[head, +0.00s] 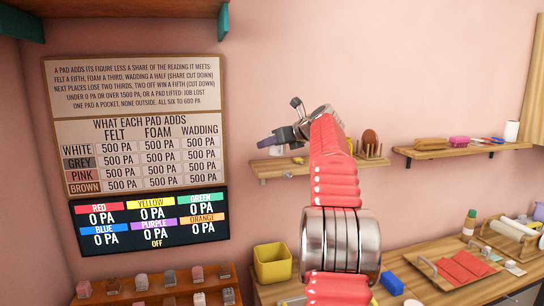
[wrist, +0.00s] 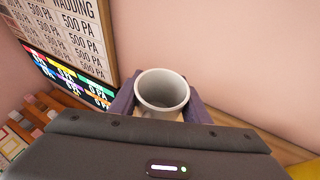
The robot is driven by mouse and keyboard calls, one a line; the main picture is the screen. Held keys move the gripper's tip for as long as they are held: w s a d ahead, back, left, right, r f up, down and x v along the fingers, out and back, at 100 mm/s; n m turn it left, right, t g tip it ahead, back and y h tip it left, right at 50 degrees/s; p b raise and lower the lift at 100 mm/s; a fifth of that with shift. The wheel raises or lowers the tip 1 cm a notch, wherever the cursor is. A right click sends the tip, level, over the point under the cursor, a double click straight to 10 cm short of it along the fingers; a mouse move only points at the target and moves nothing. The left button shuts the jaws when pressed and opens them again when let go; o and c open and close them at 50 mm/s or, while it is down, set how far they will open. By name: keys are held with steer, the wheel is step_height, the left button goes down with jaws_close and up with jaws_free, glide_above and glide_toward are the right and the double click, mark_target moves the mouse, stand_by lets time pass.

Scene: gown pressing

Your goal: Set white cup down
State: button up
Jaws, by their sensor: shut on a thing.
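The white cup (wrist: 162,92) is upright between the two purple fingers of my gripper (wrist: 160,104) in the wrist view. I look down into its open, empty-looking mouth. My gripper is shut on it. In the head view my gripper (head: 277,139) is at the left end of the small wooden wall shelf (head: 273,169), and only a small pale part of the cup (head: 276,150) shows below the fingers. I cannot tell whether the cup's base touches the shelf.
A wooden rack (head: 370,151) and a brown rounded object (head: 369,137) stand farther right on the shelf. A yellow bin (head: 272,263) is below. The sign board (head: 135,120) and readout panel (head: 150,221) hang left. A second shelf (head: 450,151) holds several items.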

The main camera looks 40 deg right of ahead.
mark_target(273, 154)
steer(key=shift+f, duration=0.2)
steer(key=shift+f, duration=1.9)
steer(key=shift+f, duration=0.1)
steer(key=o, duration=1.1)
steer(key=shift+s+r, duration=0.25)
steer(key=shift+s, duration=0.1)
steer(key=v, duration=1.1)
steer(key=shift+s+a, duration=0.1)
